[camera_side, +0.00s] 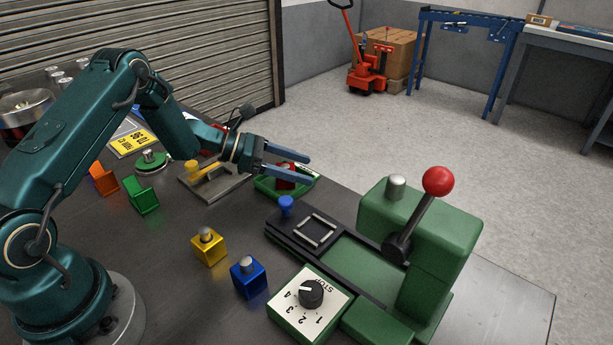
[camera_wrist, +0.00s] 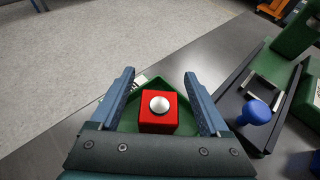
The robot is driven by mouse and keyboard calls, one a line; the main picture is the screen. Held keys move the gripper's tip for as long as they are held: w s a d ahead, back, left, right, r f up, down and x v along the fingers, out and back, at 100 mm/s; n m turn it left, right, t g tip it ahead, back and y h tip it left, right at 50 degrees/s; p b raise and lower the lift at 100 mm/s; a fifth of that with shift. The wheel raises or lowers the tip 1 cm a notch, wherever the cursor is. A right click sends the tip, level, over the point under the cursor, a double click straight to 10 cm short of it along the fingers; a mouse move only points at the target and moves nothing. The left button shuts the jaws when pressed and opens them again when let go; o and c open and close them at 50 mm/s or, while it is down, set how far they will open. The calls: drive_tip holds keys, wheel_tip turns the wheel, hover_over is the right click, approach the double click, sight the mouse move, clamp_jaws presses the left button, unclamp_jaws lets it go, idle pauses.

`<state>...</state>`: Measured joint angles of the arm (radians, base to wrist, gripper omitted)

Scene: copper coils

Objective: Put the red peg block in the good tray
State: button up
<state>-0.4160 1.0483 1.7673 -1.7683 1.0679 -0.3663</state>
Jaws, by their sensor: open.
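The red peg block (camera_wrist: 158,122) is a red cube with a silver peg on top. In the wrist view it sits in a green tray (camera_wrist: 162,83), between my fingers and apart from both. In the side view the red block (camera_side: 284,186) is partly hidden by my fingers, and the green tray (camera_side: 270,188) shows around it. My gripper (camera_side: 309,169) is open, with its blue fingers over the tray. It also shows in the wrist view (camera_wrist: 159,78), with one finger on each side of the block. I cannot read any label on the tray.
A green press (camera_side: 440,240) with a red-knobbed lever and a blue knob (camera_side: 286,206) stand right of the tray. A yellow block (camera_side: 208,248), a blue block (camera_side: 248,279) and a dial box (camera_side: 290,322) are nearer. A grey plate with a yellow handle (camera_side: 205,172) lies left.

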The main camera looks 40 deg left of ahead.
drive_tip(key=v, duration=1.2)
drive_tip(key=s+d+r+m+g+y, duration=0.1)
drive_tip(key=s+d+r+m+g, duration=0.25)
drive_tip(key=d+m, duration=0.25)
drive_tip(key=s+d+r+m+g+y, duration=0.1)
drive_tip(key=s+d+r+m+g, duration=0.2)
drive_tip(key=s+d+m, duration=0.25)
drive_tip(key=s+r+m+t+y, duration=0.2)
drive_tip(key=s+m+y, duration=0.5)
drive_tip(key=s+m, duration=0.4)
drive_tip(key=m+t, duration=0.1)
drive_tip(key=m, duration=0.3)
drive_tip(key=shift+d+r, duration=0.15)
drive_tip(key=shift+r, duration=0.05)
